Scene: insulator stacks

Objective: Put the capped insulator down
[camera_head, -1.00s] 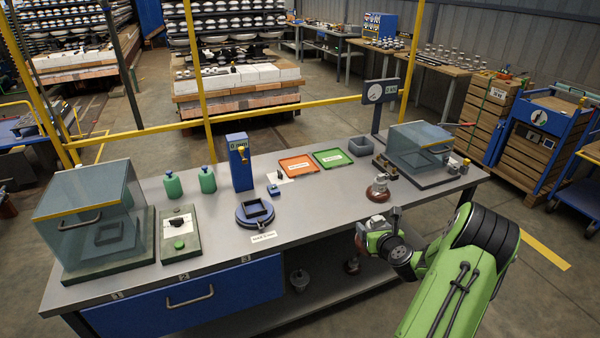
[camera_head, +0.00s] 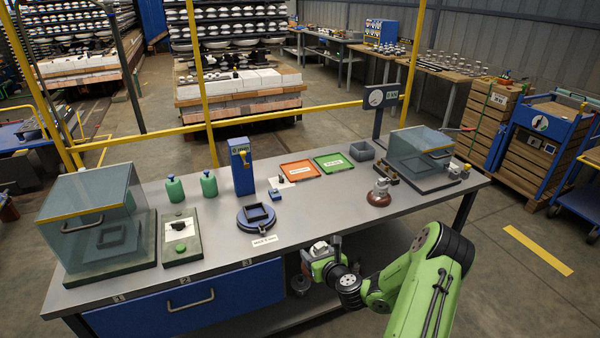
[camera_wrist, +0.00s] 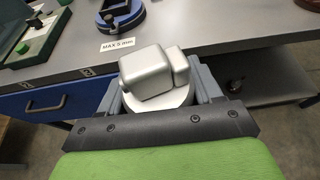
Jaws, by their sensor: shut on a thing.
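My gripper (camera_head: 322,254) is shut on the capped insulator, in front of the table's front edge near its middle. In the wrist view the capped insulator (camera_wrist: 147,70) shows a grey metal cap with a smaller block beside it, above a pale round rim, between the fingers (camera_wrist: 160,85). Its lower part is mostly hidden. A second insulator (camera_head: 379,198), brown with a metal top, stands upright on the right part of the table, apart from my gripper.
The grey table (camera_head: 325,208) carries a blue round fixture (camera_head: 243,222) with a label in front, an orange tray (camera_head: 300,169), a green tray (camera_head: 333,162), and clear boxes at the left (camera_head: 85,235) and right (camera_head: 405,150). Bare tabletop lies between fixture and second insulator.

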